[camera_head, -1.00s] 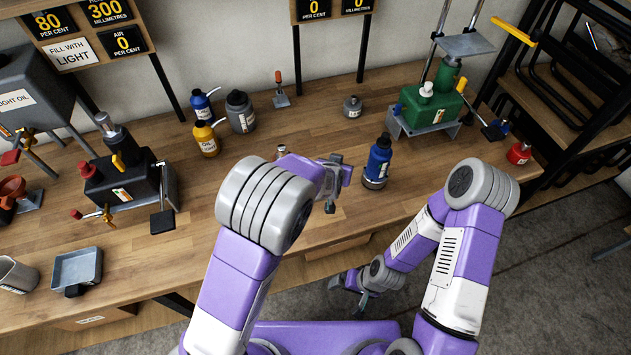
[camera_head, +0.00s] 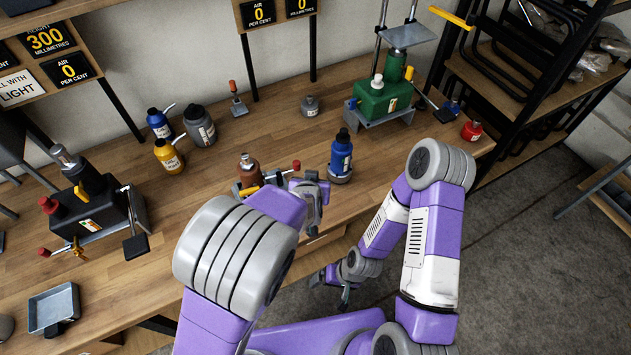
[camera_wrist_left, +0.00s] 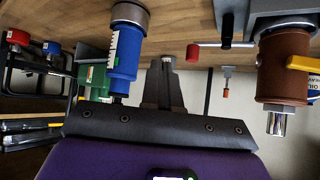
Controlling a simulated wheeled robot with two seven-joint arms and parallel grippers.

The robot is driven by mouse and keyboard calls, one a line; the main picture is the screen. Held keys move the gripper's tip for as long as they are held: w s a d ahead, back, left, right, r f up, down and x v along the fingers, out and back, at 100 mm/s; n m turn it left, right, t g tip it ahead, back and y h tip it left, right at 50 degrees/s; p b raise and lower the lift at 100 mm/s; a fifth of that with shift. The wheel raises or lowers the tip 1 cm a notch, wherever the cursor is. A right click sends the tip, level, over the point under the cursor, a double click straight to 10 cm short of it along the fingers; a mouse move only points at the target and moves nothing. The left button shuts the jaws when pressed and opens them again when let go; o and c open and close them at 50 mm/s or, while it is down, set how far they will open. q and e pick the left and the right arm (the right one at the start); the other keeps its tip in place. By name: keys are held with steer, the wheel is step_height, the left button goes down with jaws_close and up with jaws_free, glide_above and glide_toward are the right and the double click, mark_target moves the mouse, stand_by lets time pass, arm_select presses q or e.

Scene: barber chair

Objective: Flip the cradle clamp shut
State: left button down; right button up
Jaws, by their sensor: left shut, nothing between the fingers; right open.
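A brown cylinder (camera_head: 250,170) stands in a grey cradle near the bench's front edge, partly hidden by my left arm. A red-ended lever (camera_head: 296,165) sticks out sideways from the cradle's right. In the left wrist view, the cylinder (camera_wrist_left: 283,75), grey cradle (camera_wrist_left: 262,14) and red lever end (camera_wrist_left: 193,51) are at the upper right. I cannot tell clearly how the clamp sits. My left gripper (camera_head: 312,182) is shut and empty, just right of the cradle; its fingers also show in the left wrist view (camera_wrist_left: 163,85), apart from the lever. My right gripper (camera_head: 332,288) is open below the bench edge.
A blue bottle (camera_head: 341,156) stands close to the right of my left gripper. A green unit (camera_head: 380,99) is behind it, and a black unit (camera_head: 95,212) is at the left. A red-handled upright piece (camera_head: 236,100) and several bottles stand farther back.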

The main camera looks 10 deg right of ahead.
arm_select(q)
steer(key=shift+s+d+r+p, duration=0.2)
steer(key=shift+s+r+p, duration=0.15)
steer(key=shift+s+r, duration=0.75)
